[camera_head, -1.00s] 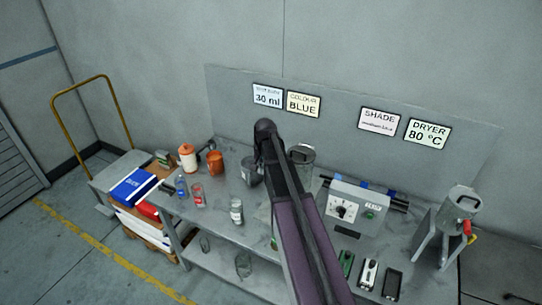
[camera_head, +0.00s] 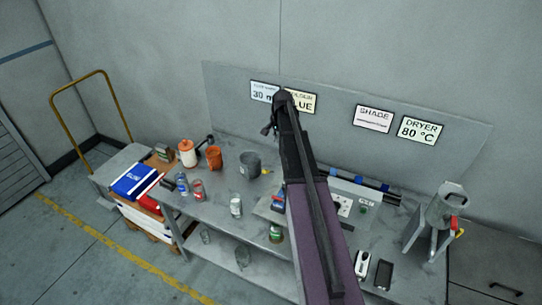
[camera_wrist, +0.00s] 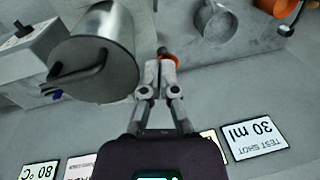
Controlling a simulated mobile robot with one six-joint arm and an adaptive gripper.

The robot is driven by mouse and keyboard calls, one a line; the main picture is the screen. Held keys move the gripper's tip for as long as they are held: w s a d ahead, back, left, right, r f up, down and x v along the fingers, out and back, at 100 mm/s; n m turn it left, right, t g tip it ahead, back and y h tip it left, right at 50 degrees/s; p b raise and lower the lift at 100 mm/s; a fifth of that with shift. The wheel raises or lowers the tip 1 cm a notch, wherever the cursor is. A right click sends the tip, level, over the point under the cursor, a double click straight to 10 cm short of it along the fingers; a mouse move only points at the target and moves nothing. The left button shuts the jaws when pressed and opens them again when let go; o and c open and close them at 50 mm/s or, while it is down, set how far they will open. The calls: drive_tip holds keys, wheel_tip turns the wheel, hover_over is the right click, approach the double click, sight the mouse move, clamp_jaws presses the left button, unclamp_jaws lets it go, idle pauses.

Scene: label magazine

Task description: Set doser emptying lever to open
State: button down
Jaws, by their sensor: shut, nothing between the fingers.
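My gripper (camera_head: 269,128) is raised above the back of the bench, in front of the label board. In the wrist view my gripper (camera_wrist: 160,70) is shut and empty, with a small orange-red part (camera_wrist: 169,55) just behind its fingertips. A steel cylinder (camera_wrist: 108,42) with a dark bar handle (camera_wrist: 80,73) stands beside the fingers in the wrist view; my arm hides it in the head view. A tilted grey vessel (camera_head: 446,209) with a red grip (camera_head: 453,223) stands on a frame at the bench's right end. I cannot tell which part is the doser's emptying lever.
The label board (camera_head: 337,115) stands behind. A loaded trolley (camera_head: 120,163) is at the left.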

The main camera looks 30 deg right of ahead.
drive_tip(key=shift+f, duration=0.15)
drive_tip(key=b, duration=1)
hover_over(268, 171)
drive_tip(key=w+d, duration=0.2)
drive_tip(key=d, duration=0.2)
wheel_tip(268, 171, down, 10)
drive_tip(key=shift+s+a+f+b, duration=0.25)
drive_tip(key=shift+a+f+b, duration=0.4)
drive_tip(key=shift+a, duration=0.15)
drive_tip(key=shift+s+a+f+b, duration=0.2)
drive_tip(key=shift+a+f+b, duration=0.4)
drive_tip(key=shift+a, duration=0.2)
